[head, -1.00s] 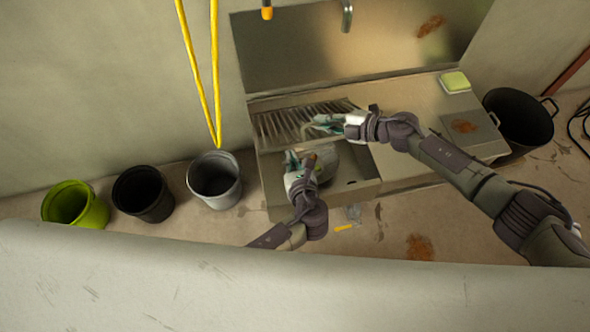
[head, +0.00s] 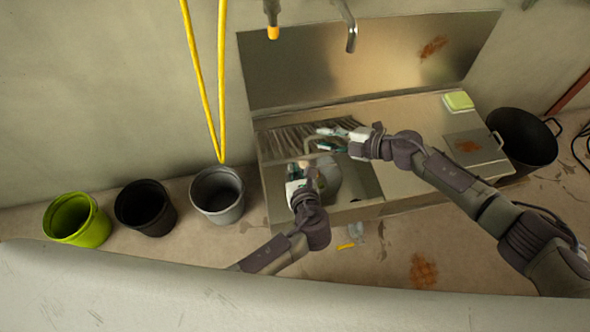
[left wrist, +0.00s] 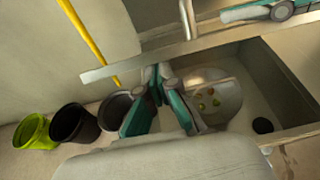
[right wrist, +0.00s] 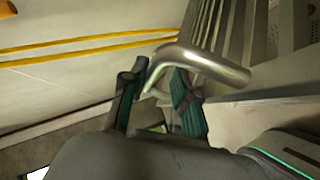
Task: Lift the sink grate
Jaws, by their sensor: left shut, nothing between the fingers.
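The slatted metal sink grate (head: 282,143) covers the back left part of the sink basin (head: 362,180). Its slats (right wrist: 228,25) also show in the right wrist view, with a bent metal handle (right wrist: 215,64). My right gripper (head: 320,140) is open over the grate's right side; the handle runs into the gap between its fingers (right wrist: 152,95), and I cannot tell if they touch it. My left gripper (head: 304,168) is shut and empty at the front of the grate, by a metal bar (left wrist: 235,41) in the left wrist view. I cannot tell whether the grate is raised.
A pale rounded thing with small coloured bits (left wrist: 213,94) lies in the basin. A yellow-green sponge (head: 458,101) lies on the right counter. Green (head: 77,220), black (head: 145,208) and grey (head: 217,195) buckets stand left. A yellow hose (head: 221,80) hangs near the sink.

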